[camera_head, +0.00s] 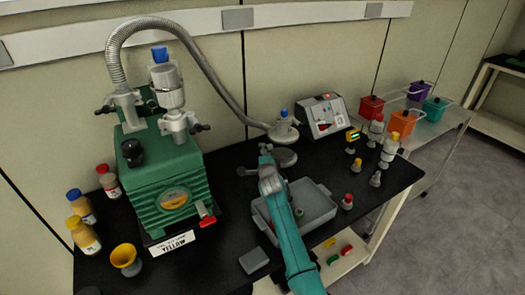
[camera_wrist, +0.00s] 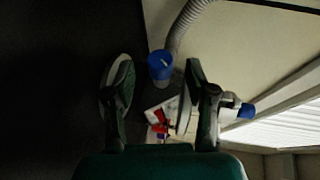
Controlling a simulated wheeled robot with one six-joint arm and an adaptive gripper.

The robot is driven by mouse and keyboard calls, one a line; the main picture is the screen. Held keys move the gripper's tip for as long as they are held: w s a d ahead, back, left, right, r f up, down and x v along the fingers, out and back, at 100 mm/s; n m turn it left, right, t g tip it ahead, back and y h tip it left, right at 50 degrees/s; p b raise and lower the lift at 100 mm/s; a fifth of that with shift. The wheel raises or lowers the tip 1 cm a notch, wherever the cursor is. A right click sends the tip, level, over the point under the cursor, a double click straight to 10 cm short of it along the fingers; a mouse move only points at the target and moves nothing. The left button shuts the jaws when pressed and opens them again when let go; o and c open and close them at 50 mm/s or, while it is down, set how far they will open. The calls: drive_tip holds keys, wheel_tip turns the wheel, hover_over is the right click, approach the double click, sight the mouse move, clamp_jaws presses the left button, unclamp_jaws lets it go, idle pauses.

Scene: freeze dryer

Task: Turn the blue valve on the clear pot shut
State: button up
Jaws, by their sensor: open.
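The blue valve (camera_head: 284,113) stands on top of the pot's grey lid (camera_head: 283,132), where the grey ribbed hose ends; the pot body below is hard to make out. My gripper (camera_head: 257,159) is open, in front and a little left of the pot. In the wrist view, a blue valve knob (camera_wrist: 160,66) shows between the two spread fingers of my gripper (camera_wrist: 155,80), beyond the tips, nearer the right finger. I see no contact. I cannot tell the valve's turn position.
The green freeze dryer (camera_head: 165,185) stands left. A grey ribbed hose (camera_head: 215,80) arches from it to the pot. A control box (camera_head: 323,115) stands behind right. A grey tray (camera_head: 318,210) lies beside my arm. Small bottles (camera_head: 389,148) stand on the right.

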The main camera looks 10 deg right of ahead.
drive_tip(key=shift+x, duration=1.85)
clamp_jaws()
